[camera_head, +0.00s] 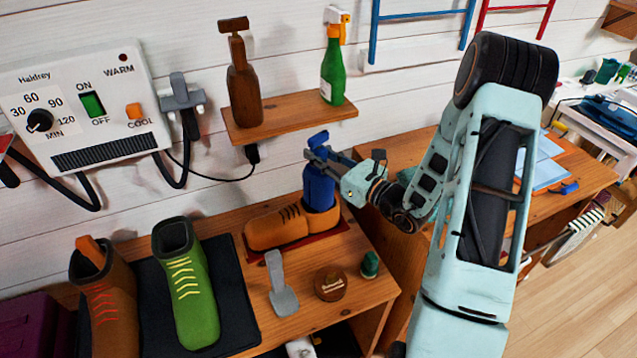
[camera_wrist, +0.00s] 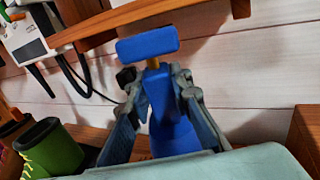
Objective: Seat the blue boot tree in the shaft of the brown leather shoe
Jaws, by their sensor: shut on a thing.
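The blue boot tree (camera_head: 319,188) stands upright with its lower end in the opening of the brown leather shoe (camera_head: 277,228), a tan-brown shoe with dark laces lying on a red mat. How deep it sits inside the shaft is hidden. My gripper (camera_head: 318,156) is shut on the upper part of the boot tree, just under its T-shaped handle. In the wrist view the fingers (camera_wrist: 155,98) close around the neck below the blue handle (camera_wrist: 147,46). The shoe is hidden in the wrist view.
A green boot (camera_head: 186,290) and a darker brown boot (camera_head: 105,305) stand on a black mat at left. A grey shoehorn (camera_head: 281,285), a round brown tin (camera_head: 331,284) and a green-capped jar (camera_head: 370,265) are in front.

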